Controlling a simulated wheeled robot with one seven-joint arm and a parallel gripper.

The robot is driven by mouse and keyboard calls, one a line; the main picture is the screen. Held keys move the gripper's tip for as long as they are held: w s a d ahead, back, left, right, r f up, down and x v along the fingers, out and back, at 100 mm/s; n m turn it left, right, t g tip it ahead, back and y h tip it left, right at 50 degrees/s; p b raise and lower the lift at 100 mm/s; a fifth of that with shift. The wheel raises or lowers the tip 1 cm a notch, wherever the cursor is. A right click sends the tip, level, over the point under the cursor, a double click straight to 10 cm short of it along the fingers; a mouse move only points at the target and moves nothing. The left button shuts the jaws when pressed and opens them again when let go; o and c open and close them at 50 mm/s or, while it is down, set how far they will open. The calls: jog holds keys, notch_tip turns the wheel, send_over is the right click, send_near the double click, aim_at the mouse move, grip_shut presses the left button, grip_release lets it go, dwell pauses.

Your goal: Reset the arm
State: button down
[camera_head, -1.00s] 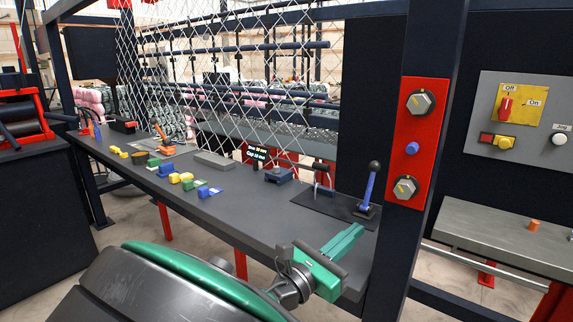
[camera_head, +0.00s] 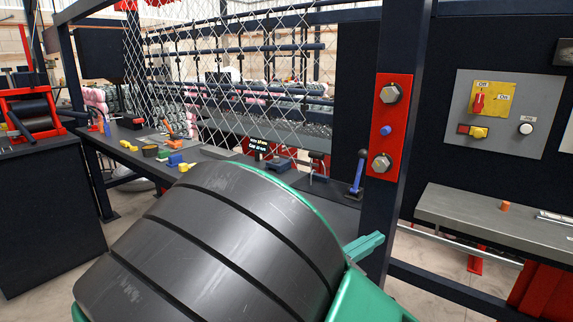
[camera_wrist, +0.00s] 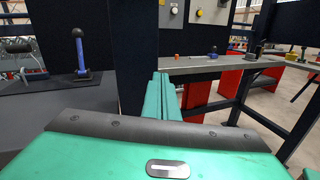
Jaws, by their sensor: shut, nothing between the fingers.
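My gripper (camera_head: 366,246) shows at the lower middle of the head view, its green fingers together and empty. The fingers also show in the wrist view (camera_wrist: 162,97), shut and pointing toward the dark post. My large dark arm link covers much of the workbench in the head view. The blue lever with a black knob (camera_head: 358,172) stands upright on the bench, left of the fingers and apart from them. It also shows in the wrist view (camera_wrist: 80,52).
The dark post (camera_head: 398,140) with a red panel (camera_head: 388,120) stands close to my fingers. A grey side bench (camera_head: 470,222) lies to the right. Small coloured blocks (camera_head: 175,160) sit on the left of the workbench. The chainlink mesh (camera_head: 230,70) hangs behind it.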

jog(key=s+d+f+m+g+y, duration=0.25)
jog(key=d+m+g, duration=0.2)
jog(key=d, duration=0.25)
jog(key=s+d+f+m+g+y, duration=0.1)
jog(key=s+d+f+m+g, duration=0.3)
jog(key=d, duration=0.3)
jog(key=s+d+f+m+g+y, duration=0.2)
jog(key=s+d+m+g, duration=0.1)
jog(key=d+m, duration=0.25)
jog(key=s+d+r+m+y, duration=0.1)
jog(key=s+r+m+y, duration=0.1)
jog(key=s+m+y, duration=0.3)
jog(key=s+d+r+m+t+y, duration=0.1)
jog(key=s+m+y, duration=0.3)
jog(key=s+m, duration=0.6)
jog(key=shift+s+r+m+y, duration=0.35)
jog(key=shift+s+r+m, duration=0.05)
jog(key=shift+s+r, duration=0.35)
